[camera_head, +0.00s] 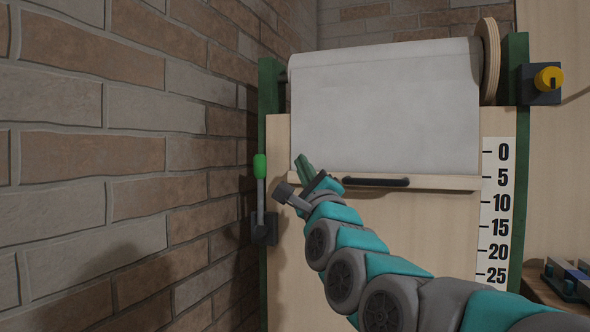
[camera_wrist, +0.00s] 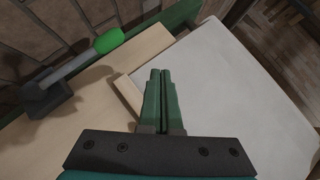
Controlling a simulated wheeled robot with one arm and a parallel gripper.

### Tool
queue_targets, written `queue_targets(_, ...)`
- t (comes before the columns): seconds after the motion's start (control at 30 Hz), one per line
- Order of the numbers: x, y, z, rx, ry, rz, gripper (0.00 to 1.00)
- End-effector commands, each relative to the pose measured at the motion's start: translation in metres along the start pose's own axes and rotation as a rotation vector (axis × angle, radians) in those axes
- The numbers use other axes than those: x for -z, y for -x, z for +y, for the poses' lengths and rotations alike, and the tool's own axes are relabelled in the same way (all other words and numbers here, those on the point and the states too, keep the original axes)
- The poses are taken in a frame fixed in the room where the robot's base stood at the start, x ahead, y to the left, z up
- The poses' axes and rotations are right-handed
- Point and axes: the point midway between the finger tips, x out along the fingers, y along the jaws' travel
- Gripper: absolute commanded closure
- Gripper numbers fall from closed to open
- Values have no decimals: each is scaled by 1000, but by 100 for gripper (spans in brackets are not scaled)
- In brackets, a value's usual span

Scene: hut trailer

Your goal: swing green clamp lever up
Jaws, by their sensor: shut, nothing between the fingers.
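The clamp lever has a bright green grip (camera_head: 260,167) on a grey rod, rising from a dark base block (camera_head: 264,231) at the left edge of the wooden board. In the head view the lever points upward. In the wrist view the green grip (camera_wrist: 109,41) is at the upper left, with its base (camera_wrist: 45,95) at the left edge. My gripper (camera_head: 302,162) is shut and empty, to the right of the lever and apart from it. In the wrist view its green fingers (camera_wrist: 162,75) are together, over the board near the white sheet.
A white sheet (camera_head: 385,110) hangs from a roller over the board, with a wooden bar and black handle (camera_head: 375,182) at its lower edge. A yellow knob (camera_head: 548,78) is at the upper right, above a number scale (camera_head: 496,215). A brick wall (camera_head: 100,150) stands close on the left.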

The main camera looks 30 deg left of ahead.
Motion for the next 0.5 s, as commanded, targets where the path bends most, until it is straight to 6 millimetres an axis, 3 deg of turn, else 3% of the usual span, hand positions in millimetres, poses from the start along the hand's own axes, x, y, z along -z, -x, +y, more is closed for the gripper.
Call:
queue_targets(0.2, -1, 17, -9, -1, -1, 2, 100)
queue_targets(0.5, -2, 21, -12, -1, -1, 1, 100)
